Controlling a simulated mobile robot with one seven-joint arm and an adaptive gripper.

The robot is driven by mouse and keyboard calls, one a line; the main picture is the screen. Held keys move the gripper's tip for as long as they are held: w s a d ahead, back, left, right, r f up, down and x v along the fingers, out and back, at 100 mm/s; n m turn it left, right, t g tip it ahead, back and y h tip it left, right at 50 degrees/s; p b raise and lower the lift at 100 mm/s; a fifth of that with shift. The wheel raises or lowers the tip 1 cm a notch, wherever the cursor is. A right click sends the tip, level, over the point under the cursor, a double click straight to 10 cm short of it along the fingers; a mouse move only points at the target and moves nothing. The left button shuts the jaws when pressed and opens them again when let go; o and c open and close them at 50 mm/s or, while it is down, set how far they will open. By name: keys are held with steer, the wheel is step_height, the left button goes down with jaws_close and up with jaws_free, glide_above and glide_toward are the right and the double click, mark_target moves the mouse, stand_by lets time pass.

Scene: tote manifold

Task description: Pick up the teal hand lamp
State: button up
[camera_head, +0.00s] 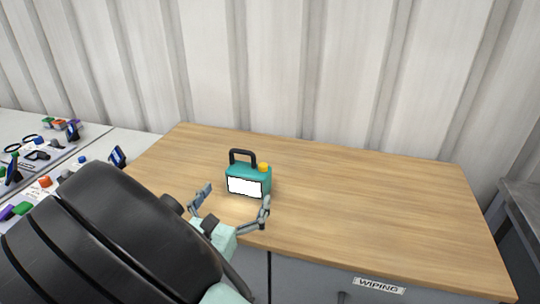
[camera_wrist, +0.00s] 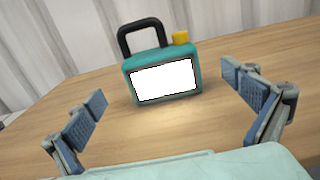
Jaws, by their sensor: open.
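The teal hand lamp (camera_head: 262,173) stands upright on the wooden table top. It has a black handle, a yellow knob and a bright white front panel. In the wrist view the lamp (camera_wrist: 130,65) stands a little beyond my fingertips, its lit panel facing me. My gripper (camera_head: 232,202) is open and empty in front of the lamp, at the table's front left. In the wrist view my gripper (camera_wrist: 165,95) has its two fingers wide apart, one to each side of the lamp, and neither touches it.
The wooden table (camera_head: 390,210) is bare to the lamp's right. A corrugated wall (camera_head: 330,70) rises behind it. A label reading WIPING (camera_head: 379,285) is on the table's front. A grey table at left holds several small coloured objects. A grey surface (camera_head: 522,205) stands at far right.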

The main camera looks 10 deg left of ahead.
mark_target(249, 173)
steer(key=w, duration=0.8)
steer(key=shift+d+b, duration=0.35)
steer(key=shift+b, duration=0.05)
steer(key=c, duration=1.5)
